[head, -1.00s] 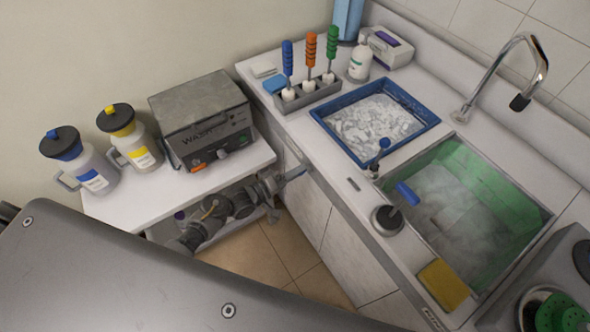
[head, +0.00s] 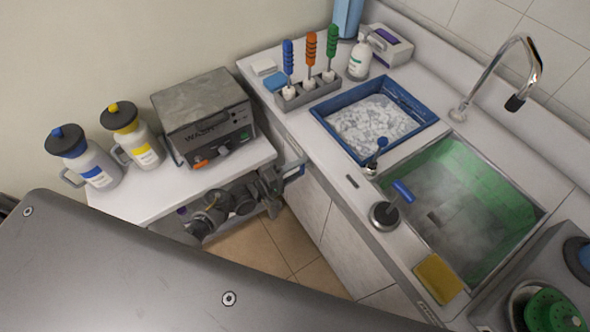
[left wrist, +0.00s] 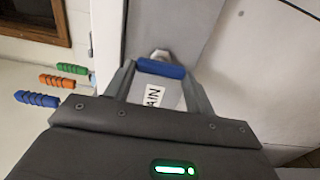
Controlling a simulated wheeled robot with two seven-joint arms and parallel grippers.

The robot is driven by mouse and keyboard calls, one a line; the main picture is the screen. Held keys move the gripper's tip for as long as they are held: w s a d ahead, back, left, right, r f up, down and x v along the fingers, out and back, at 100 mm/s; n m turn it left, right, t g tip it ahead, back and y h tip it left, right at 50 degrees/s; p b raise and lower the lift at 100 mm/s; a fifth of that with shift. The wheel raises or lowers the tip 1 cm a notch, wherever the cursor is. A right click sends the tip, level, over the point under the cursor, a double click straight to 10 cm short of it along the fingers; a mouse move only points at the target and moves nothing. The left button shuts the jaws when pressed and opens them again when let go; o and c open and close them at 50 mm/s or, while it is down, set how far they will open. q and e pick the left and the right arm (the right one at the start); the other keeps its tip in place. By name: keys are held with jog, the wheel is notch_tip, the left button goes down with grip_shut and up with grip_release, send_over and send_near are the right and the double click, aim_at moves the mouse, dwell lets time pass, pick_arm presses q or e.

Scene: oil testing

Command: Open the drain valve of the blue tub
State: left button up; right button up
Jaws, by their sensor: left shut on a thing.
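The blue tub (head: 322,121) is set in the counter and holds white, lumpy material. In the left wrist view, a blue valve handle (left wrist: 162,68) lies crosswise between the fingers of my left gripper (left wrist: 163,76). The gripper is shut on it. A white label reading "AIN" (left wrist: 154,96), its start hidden, shows just below the handle. In the head view my left gripper (head: 292,170) is at the front of the cabinet, below the counter edge and the tub. The handle's exact position is hard to make out there. My right gripper is not in view.
A green-lined sink (head: 490,185) and faucet (head: 517,85) stand right of the tub. A wash unit (head: 200,110) and two jugs (head: 88,160) stand left on a lower table.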

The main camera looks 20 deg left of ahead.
pick_arm(q)
jog(key=o, duration=1)
jog(key=b+v, duration=0.1)
jog(key=v, duration=0.9)
jog(key=shift+s+a, duration=0.2)
jog(key=shift+s, duration=0.15)
